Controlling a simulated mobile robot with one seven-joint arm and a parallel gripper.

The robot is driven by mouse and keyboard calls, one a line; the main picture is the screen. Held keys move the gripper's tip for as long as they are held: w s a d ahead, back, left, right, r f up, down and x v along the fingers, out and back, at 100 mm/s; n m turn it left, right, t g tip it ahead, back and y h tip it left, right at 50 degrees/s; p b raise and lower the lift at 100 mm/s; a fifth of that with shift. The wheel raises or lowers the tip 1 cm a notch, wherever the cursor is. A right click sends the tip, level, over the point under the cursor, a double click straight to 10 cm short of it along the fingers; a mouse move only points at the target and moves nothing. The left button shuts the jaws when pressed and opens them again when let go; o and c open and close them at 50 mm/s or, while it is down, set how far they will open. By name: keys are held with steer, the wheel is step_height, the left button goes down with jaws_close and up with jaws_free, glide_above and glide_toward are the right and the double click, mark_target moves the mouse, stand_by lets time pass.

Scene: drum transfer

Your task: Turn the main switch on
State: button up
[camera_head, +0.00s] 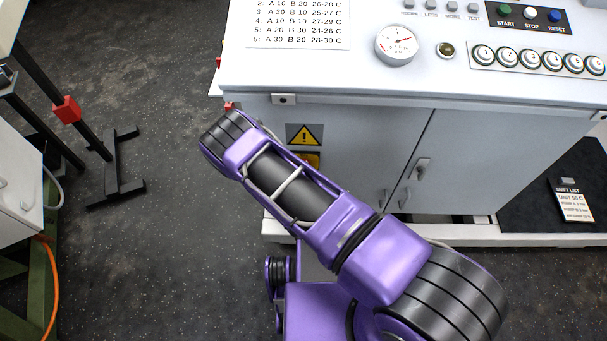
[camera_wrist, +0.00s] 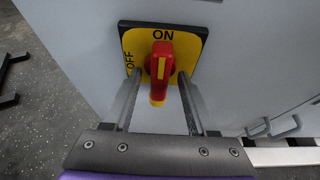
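The main switch is a red handle (camera_wrist: 162,62) on a yellow plate (camera_wrist: 190,45) with a black surround, on the cabinet's front. ON is printed at the plate's top and OFF at its left side. The handle stands upright in the wrist view, its upper end just below ON, with a yellow part at its lower end. My gripper (camera_wrist: 160,76) is open, one finger on each side of the handle, with a narrow gap seeming to show on both sides. In the head view my arm covers most of the switch; a bit of its yellow plate (camera_head: 313,158) shows. My gripper is hidden there.
The grey cabinet (camera_head: 375,150) has a yellow warning sign (camera_head: 304,134) above the switch and door handles (camera_head: 421,169) to the right. Its top carries a gauge (camera_head: 396,44) and buttons (camera_head: 532,60). A black stand (camera_head: 116,180) is at left. Floor between is clear.

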steer(key=p+v, duration=0.1)
steer(key=v, duration=1.6)
steer(key=shift+s+r, duration=0.15)
